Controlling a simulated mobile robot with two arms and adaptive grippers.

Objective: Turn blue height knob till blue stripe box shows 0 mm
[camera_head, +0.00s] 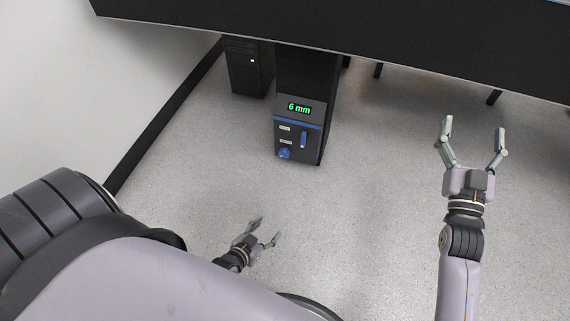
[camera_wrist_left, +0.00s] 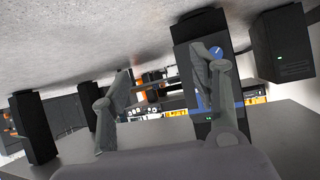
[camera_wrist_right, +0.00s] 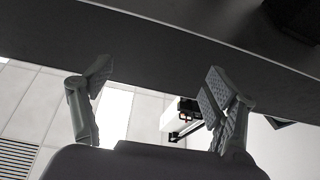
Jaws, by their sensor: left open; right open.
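The blue stripe box (camera_head: 300,122) is a dark box low on a black column, with a blue stripe and a green display (camera_head: 299,108) reading "6 mm". The round blue height knob (camera_head: 284,153) is at its lower left, and a blue upright lever or slider (camera_head: 304,138) is at its right. My left gripper (camera_head: 268,228) is open and empty, below the box and apart from the knob. In the left wrist view the knob (camera_wrist_left: 215,52) shows beyond a finger. My right gripper (camera_head: 474,128) is open and empty, well to the right of the box.
A black cabinet (camera_head: 248,68) stands left of the column. A large dark tabletop (camera_head: 350,28) overhangs the column across the top. A white wall (camera_head: 140,70) with a black skirting is at left. Grey speckled floor (camera_head: 370,200) is clear between my grippers.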

